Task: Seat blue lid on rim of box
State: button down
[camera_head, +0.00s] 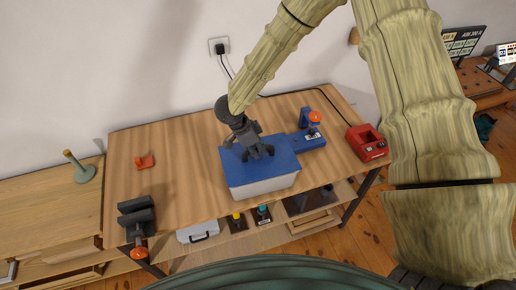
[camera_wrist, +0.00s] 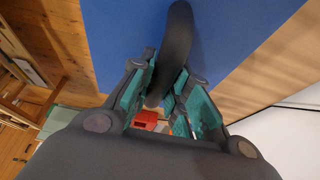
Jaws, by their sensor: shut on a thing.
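The blue lid (camera_head: 240,172) is flat and blue with a dark arched handle (camera_wrist: 176,45). In the head view it lies over the white box (camera_head: 265,187), whose pale side shows below the lid's front edge. I cannot tell whether it rests fully on the rim, which is hidden under it. My gripper (camera_head: 257,153) is above the middle of the lid, shut on its handle. In the wrist view my gripper (camera_wrist: 165,95) has its teal pads on both sides of the handle, with the blue lid (camera_wrist: 115,35) beyond.
A blue vise-like tool with an orange knob (camera_head: 314,118) stands right behind the box. A red charger (camera_head: 367,142) is at the table's right. A small orange-red piece (camera_head: 145,162) and a dark clamp (camera_head: 136,215) are at the left.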

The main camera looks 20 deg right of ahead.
jog(key=shift+f, duration=0.7)
jog(key=c, duration=1.3)
grip_release()
jog(key=shift+r, duration=0.1)
jog(key=v, duration=1.1)
jog(key=shift+a+r, duration=0.25)
jog(key=shift+r, duration=0.1)
